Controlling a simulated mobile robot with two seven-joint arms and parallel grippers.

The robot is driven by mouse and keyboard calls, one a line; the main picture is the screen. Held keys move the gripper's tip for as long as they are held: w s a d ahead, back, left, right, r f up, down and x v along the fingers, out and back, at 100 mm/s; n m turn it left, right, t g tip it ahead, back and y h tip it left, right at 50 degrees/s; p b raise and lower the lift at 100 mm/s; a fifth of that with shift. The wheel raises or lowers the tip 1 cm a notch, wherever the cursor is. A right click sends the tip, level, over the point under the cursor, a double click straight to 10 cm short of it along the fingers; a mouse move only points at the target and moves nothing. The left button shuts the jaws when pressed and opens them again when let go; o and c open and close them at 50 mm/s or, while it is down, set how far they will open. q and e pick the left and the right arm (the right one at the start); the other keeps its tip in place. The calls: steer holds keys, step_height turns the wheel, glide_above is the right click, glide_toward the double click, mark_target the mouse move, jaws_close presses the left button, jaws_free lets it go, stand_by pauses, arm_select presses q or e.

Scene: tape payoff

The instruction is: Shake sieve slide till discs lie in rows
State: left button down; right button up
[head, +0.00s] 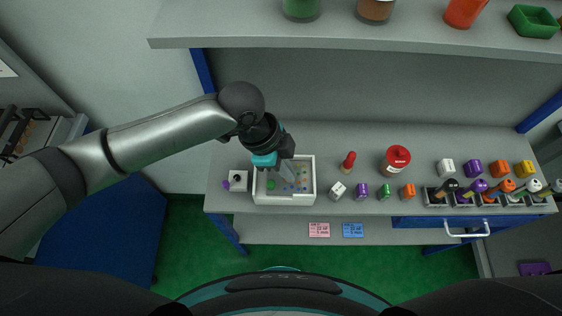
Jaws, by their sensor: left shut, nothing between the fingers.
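A white shallow tray (299,200), which looks like the sieve slide, sits on the grey bench left of the middle. Several small coloured discs lie in it, among them a green one (271,185) at the left; whether they form rows is too small to tell. My left gripper (287,172) reaches in from the left and points down over the tray. Its fingers are shut and empty, and they hide part of the tray's back left area. I cannot tell whether they touch the tray. My right gripper does not show.
A white block with a dark knob (238,180) stands left of the tray. Right of it are a red peg (348,160), a red-lidded jar (396,159), several small coloured blocks and a row of knobbed holders. A shelf (350,43) overhangs the back; a drawer handle (466,230) juts out front.

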mark_target(268, 185)
arm_select(q)
steer(key=x, duration=0.5)
steer(key=shift+f+b, duration=0.35)
steer(key=a, duration=0.2)
steer(key=shift+w+a, duration=0.25)
steer(key=shift+a, duration=0.1)
steer(key=shift+w+a+f, duration=0.1)
steer(key=shift+a, duration=0.5)
steer(key=shift+a+p, duration=0.95)
steer(key=shift+a, duration=0.6)
